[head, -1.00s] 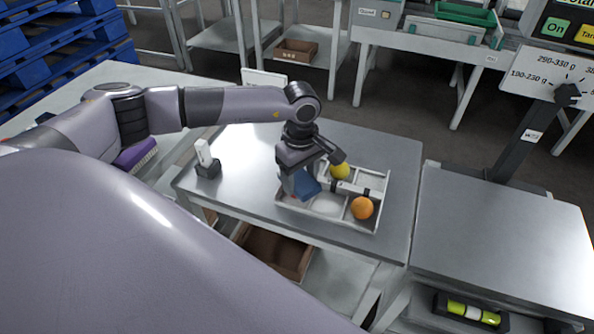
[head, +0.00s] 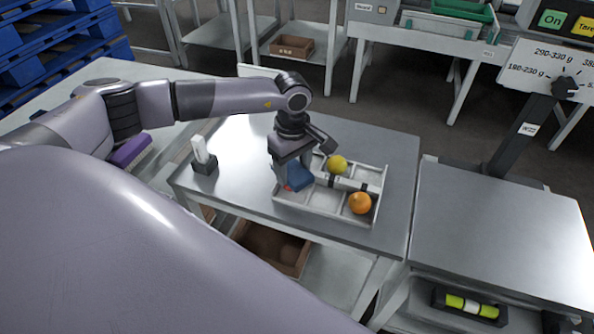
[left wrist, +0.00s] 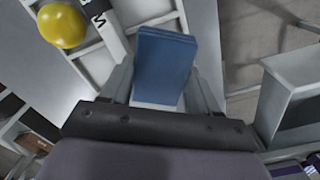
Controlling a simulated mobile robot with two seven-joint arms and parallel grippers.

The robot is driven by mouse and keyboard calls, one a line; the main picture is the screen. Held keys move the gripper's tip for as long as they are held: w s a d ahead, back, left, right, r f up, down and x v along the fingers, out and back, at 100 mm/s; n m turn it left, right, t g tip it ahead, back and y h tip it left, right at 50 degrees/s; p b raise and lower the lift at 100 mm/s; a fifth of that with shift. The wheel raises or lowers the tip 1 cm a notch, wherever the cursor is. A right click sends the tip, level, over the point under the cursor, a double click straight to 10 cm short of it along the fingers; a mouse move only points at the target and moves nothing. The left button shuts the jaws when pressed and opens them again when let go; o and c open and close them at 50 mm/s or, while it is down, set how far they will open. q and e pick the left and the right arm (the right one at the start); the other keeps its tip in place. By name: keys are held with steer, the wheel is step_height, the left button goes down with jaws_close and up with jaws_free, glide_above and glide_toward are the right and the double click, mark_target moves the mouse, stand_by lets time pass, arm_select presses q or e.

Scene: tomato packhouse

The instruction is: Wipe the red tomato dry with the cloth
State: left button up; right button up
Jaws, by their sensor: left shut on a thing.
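My left gripper (head: 290,182) is over the left part of a pale compartment tray (head: 318,214). It is shut on a folded blue cloth (head: 300,177), which also shows between the fingers in the left wrist view (left wrist: 165,65). The left wrist view does not show the red tomato. My right gripper is not in view.
A yellow tomato (head: 337,164) and an orange tomato (head: 360,203) sit in other compartments. A divider bar (head: 345,184) lies between them. A white item in a dark holder (head: 204,157) stands on the table's left. The metal top (head: 500,235) at right is clear.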

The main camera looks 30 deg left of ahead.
arm_select(q)
steer(key=shift+a+f, duration=0.25)
steer(key=shift+a, duration=0.1)
steer(key=shift+d, duration=0.15)
steer(key=shift+s+d, duration=0.2)
steer(key=shift+d, duration=0.35)
steer(key=shift+s+d, duration=0.15)
steer(key=shift+d, duration=0.4)
steer(key=shift+w+a, duration=0.1)
stand_by(0.3)
steer(key=shift+w+a, duration=0.25)
steer(key=shift+a, duration=0.9)
steer(key=shift+d, duration=0.15)
steer(key=shift+s+d, duration=0.2)
steer(key=shift+d, duration=0.35)
steer(key=shift+s+d, duration=0.15)
steer(key=shift+d, duration=0.4)
